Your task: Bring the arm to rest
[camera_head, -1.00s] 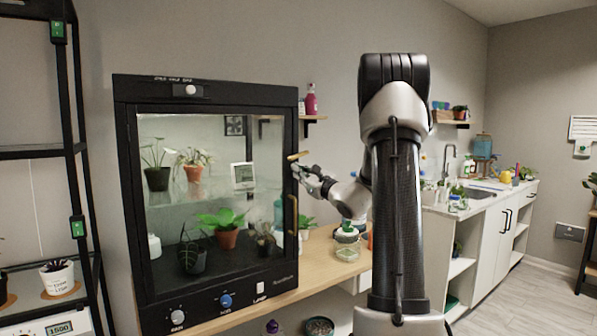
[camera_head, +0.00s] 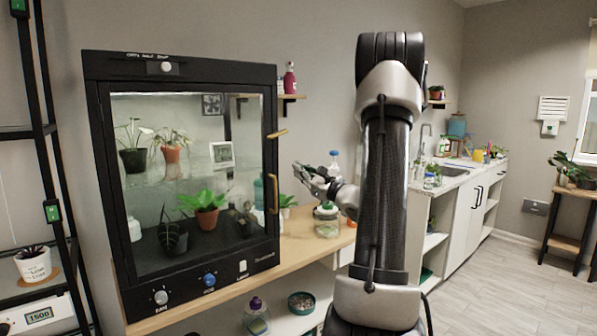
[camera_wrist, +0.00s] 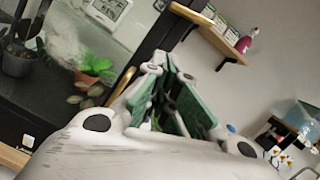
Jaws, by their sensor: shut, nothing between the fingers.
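My gripper (camera_head: 312,176) is at the middle of the head view, on the end of my folded arm. It is right of the glass cabinet's brass door handle and apart from the cabinet, above the wooden counter. Its fingers are shut with nothing held. In the wrist view my gripper (camera_wrist: 178,95) shows its green-padded fingers pointing up toward the wall. The black glass cabinet (camera_head: 180,65) has its door shut. A brass latch bar (camera_head: 277,134) sticks out at its right edge, above the long brass handle (camera_head: 272,193).
A green-lidded jar (camera_head: 327,222) and small bottles stand on the wooden counter (camera_head: 293,250) below my gripper. A wall shelf (camera_head: 290,97) holds a pink bottle (camera_head: 290,78). A sink counter (camera_head: 452,178) runs along the right.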

